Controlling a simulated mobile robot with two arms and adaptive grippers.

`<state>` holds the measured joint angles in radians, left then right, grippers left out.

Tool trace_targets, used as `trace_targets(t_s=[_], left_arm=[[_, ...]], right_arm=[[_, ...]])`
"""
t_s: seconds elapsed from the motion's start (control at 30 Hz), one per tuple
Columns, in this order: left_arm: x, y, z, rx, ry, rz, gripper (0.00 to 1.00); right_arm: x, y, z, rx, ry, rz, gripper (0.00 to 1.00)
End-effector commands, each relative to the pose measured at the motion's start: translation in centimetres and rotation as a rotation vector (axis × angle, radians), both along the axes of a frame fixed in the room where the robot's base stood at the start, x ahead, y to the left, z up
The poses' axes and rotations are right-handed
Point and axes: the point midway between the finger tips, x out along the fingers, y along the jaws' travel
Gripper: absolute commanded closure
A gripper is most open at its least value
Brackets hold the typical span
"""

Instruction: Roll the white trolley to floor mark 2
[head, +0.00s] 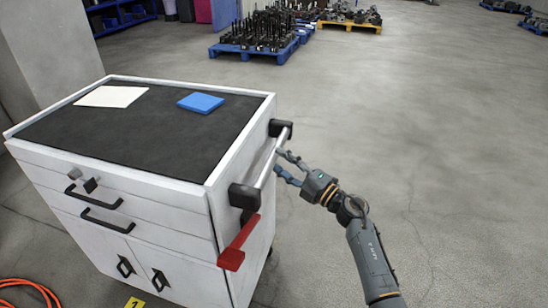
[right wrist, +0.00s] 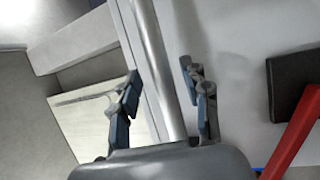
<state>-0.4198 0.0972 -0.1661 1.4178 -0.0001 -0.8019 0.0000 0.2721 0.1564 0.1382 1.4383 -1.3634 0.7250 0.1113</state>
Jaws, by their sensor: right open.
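The white trolley (head: 120,178) stands at the left of the head view, with a dark top and black-handled drawers and doors. A silver push handle (head: 267,165) between black brackets runs along its right side. My right gripper (head: 279,162) is at this handle, coming from the right. In the right wrist view the handle bar (right wrist: 155,45) passes between the two open fingers, with a gap on each side. A yellow floor mark (head: 135,303) reading 1 lies by the trolley's front at the bottom edge. Floor mark 2 is not in view. My left gripper is not in view.
A red lever (head: 240,243) sticks out below the near bracket. A blue box (head: 201,103) and a white sheet (head: 112,96) lie on top. An orange hose (head: 25,287) lies at lower left. Blue pallets (head: 252,50) with dark parts stand behind; the right floor is clear.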

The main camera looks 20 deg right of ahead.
Motion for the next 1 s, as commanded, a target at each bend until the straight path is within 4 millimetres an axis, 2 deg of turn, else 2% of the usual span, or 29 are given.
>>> trace_targets(t_s=[0.2,0.57,0.67,0.8,1.0], left_arm=[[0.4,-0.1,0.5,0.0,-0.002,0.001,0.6],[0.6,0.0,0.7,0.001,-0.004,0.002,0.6],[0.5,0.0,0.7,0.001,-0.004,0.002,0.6],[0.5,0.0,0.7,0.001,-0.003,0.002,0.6],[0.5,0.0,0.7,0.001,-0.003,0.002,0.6]], right_arm=[[2.2,1.4,0.4,0.001,0.0,-0.001,0.53],[2.6,1.7,0.5,0.001,0.001,-0.001,0.53],[2.6,1.7,0.5,0.001,0.001,-0.001,0.7],[2.6,1.7,0.5,0.001,0.001,-0.001,0.98],[2.6,1.7,0.5,0.0,0.002,-0.001,1.0]])
